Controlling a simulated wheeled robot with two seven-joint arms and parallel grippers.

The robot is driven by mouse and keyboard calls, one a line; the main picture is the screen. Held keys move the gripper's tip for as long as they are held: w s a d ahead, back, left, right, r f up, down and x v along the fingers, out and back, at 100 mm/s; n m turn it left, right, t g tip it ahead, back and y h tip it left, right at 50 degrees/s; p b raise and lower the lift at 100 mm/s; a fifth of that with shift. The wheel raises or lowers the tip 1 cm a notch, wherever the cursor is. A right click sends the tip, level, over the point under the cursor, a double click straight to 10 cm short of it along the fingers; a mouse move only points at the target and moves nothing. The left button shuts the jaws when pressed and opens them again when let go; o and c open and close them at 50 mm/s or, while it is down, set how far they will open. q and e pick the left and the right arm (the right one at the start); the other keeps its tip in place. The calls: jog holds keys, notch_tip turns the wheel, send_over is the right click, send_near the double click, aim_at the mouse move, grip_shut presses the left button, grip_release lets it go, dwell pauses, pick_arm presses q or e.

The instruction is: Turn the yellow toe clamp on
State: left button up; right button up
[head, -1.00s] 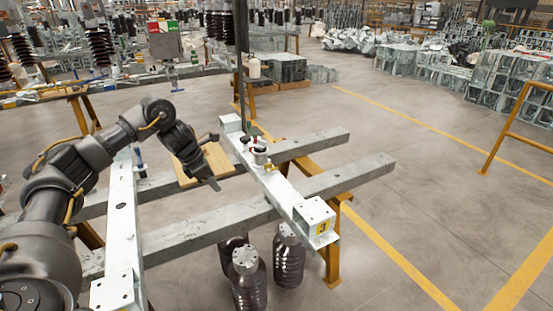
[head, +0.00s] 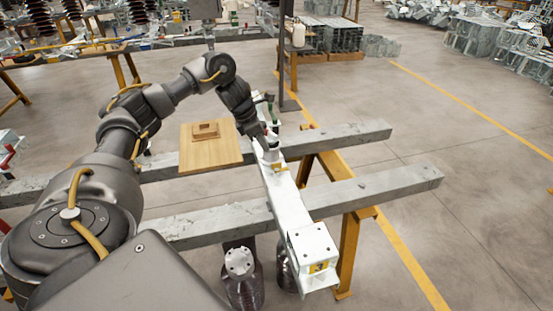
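The white steel beam (head: 290,212) lies across two grey bars. A clamp fitting (head: 270,154) stands on it about midway along, with a small yellow part (head: 281,168) at its foot that looks like the yellow toe clamp. My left gripper (head: 264,138) points down at the beam, right at or just above the fitting, and partly hides it. Its fingers are too small and dark to tell whether they are open or touching the fitting. My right gripper is not in view.
A wooden board (head: 198,155) with a small wooden block (head: 206,130) lies left of the beam. Grey bars (head: 370,192) rest on yellow supports (head: 348,255). Dark ribbed insulators (head: 240,285) stand under the near end.

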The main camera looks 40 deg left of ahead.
aim_at(273, 164)
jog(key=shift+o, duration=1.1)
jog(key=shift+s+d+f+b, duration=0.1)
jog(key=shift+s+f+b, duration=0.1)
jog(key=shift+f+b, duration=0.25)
pick_arm(q)
jog(key=b+x, duration=0.1)
jog(key=x, duration=0.8)
jog(key=shift+w+f, duration=0.1)
jog(key=shift+w+d+f, duration=0.15)
jog(key=shift+w+f, duration=0.1)
jog(key=shift+f, duration=0.4)
grip_shut()
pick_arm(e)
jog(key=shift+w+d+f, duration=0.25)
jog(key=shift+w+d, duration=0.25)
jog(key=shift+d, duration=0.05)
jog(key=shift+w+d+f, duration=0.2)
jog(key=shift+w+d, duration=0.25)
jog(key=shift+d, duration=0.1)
